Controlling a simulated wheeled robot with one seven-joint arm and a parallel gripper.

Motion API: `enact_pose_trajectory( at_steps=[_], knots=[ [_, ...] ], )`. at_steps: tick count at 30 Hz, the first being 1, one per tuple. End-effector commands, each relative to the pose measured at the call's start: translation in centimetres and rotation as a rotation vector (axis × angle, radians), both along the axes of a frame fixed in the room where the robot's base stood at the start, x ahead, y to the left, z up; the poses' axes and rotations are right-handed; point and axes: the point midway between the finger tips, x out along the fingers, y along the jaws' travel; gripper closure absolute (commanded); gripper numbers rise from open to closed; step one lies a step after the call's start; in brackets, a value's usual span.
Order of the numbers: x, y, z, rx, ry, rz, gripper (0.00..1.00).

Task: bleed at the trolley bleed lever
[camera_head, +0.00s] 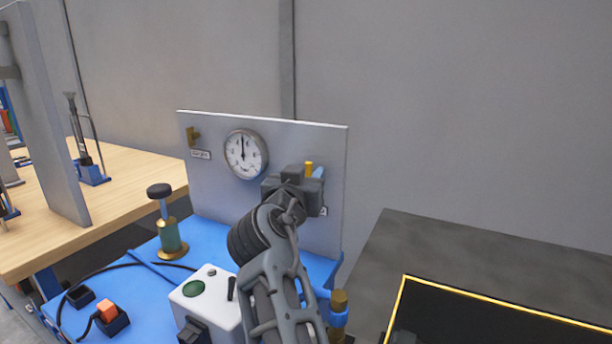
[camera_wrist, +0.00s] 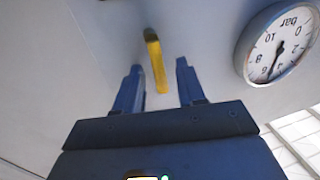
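The yellow lever (camera_wrist: 157,66), with a dark top end, shows on the grey panel in the wrist view. It appears between the two blue fingers of my gripper (camera_wrist: 160,66), which are apart with gaps on both sides of it. In the head view the lever's yellow tip (camera_head: 309,168) shows at the panel's right side, beside a blue finger. My wrist and gripper (camera_head: 297,187) hide the rest of it. Whether this is the bleed lever cannot be read; the label beside it is mostly covered. A round bar gauge (camera_head: 245,153) sits left of my gripper, needle pointing straight up.
The grey panel (camera_head: 215,180) stands on a blue trolley top (camera_head: 150,290). A brass fitting (camera_head: 193,136) is at the panel's upper left. A black-knobbed post (camera_head: 171,235) and a white box (camera_head: 208,300) stand in front. A dark bench (camera_head: 450,245) is at right.

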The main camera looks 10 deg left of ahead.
Motion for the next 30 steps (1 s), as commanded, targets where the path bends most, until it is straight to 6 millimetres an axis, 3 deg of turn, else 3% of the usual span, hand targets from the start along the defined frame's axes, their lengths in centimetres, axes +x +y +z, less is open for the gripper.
enact_pose_trajectory(
  at_steps=[4, 16, 30],
  knots=[
    [-0.02, 0.00, -0.02, 0.000, 0.000, 0.000, 0.63],
    [-0.05, 0.02, -0.03, -0.001, 0.000, 0.000, 1.00],
    [0.02, 0.10, 0.04, -0.037, 0.015, -0.001, 1.00]
  ],
)
